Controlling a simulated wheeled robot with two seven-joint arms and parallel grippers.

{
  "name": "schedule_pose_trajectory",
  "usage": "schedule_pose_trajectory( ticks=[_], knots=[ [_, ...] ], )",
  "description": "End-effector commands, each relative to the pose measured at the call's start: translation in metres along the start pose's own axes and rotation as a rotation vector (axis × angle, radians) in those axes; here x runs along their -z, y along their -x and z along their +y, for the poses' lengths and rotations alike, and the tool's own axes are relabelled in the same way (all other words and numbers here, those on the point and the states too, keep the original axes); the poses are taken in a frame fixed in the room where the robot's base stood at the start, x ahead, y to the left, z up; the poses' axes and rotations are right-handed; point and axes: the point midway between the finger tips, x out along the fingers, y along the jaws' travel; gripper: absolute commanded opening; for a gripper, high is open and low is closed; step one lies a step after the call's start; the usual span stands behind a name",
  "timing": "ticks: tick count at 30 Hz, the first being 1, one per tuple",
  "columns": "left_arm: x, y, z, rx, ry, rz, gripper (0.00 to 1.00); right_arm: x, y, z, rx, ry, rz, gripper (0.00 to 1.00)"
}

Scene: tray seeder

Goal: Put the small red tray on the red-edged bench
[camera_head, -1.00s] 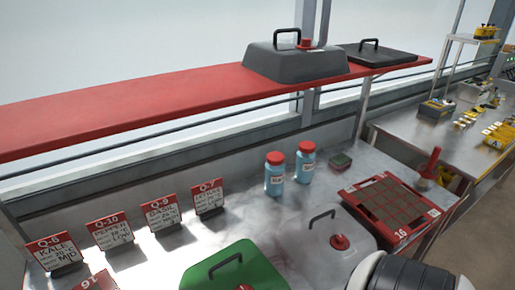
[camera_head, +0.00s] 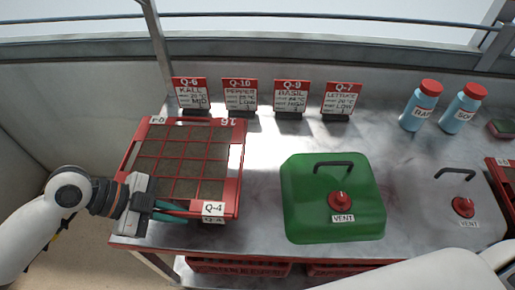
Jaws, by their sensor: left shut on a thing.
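My left gripper (camera_head: 176,211) is at the front edge of a red gridded tray (camera_head: 232,190) and is shut on it. The tray has dark cells and a white Q-4 tag at its front right corner. It is at the left end of a metal bench (camera_head: 262,228). A second tag and the numbers 04 and 16 show around it, so another red tray may be under it; I cannot tell if they touch. My right gripper is out of view; only a white arm part shows at bottom right.
Several red-topped sign cards (camera_head: 291,97) stand along the back. A green vented lid (camera_head: 305,215) sits mid-bench, with a clear lid (camera_head: 440,205) to its right. Two blue bottles (camera_head: 420,108) stand back right. Red crates (camera_head: 240,267) are below the bench.

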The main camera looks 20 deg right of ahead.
Motion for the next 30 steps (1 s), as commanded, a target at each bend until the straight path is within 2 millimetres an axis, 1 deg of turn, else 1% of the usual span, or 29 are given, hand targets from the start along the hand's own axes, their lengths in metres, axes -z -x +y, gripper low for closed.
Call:
schedule_pose_trajectory(
  ticks=[2, 4, 13, 20, 27, 30],
  knots=[
    [-0.002, 0.001, 0.002, -0.005, -0.005, -0.002, 0.0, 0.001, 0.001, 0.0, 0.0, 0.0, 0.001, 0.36],
    [0.001, -0.002, 0.001, -0.004, -0.003, -0.003, 0.0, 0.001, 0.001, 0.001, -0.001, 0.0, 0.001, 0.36],
    [0.034, -0.035, -0.009, -0.004, -0.003, -0.002, 0.0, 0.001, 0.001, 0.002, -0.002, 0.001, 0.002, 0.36],
    [0.046, -0.046, -0.013, -0.004, -0.005, -0.002, 0.0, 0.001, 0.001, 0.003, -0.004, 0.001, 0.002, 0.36],
    [0.066, -0.067, -0.018, -0.004, -0.004, -0.001, 0.0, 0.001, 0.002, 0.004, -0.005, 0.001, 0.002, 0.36],
    [0.068, -0.069, -0.019, -0.005, -0.005, -0.001, 0.0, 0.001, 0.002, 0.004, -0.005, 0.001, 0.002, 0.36]
  ],
)
